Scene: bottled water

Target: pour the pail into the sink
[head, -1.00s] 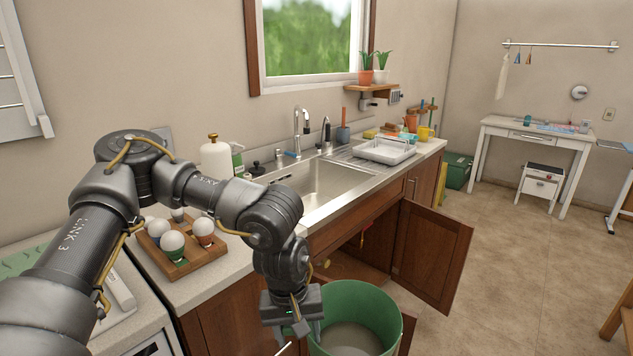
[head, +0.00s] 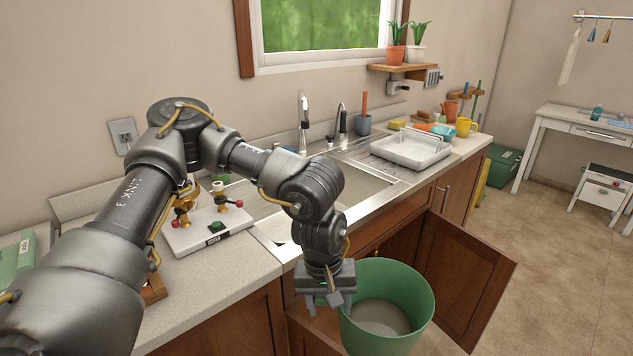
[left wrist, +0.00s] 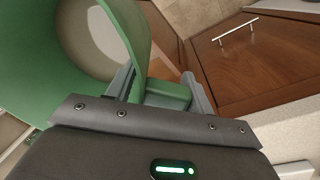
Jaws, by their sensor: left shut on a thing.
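The green pail (head: 405,335) is upright, with its open top facing up and a greyish surface inside. I cannot tell whether that is liquid or the bottom. It is in front of the counter, below the counter top. My left gripper (head: 337,300) is shut at the pail's left side. In the left wrist view the pail (left wrist: 55,85) fills the upper left, and a green piece (left wrist: 168,95) sits between the fingers. The steel sink (head: 365,187) is in the counter beyond the pail, partly hidden by my left arm. My right gripper is not in view.
An open cabinet door (head: 465,270) stands out to the right of the pail. A faucet (head: 304,120) rises behind the sink. A white dish rack (head: 412,150) stands right of it, and a white device with brass valves (head: 208,232) stands left. Open floor lies at right.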

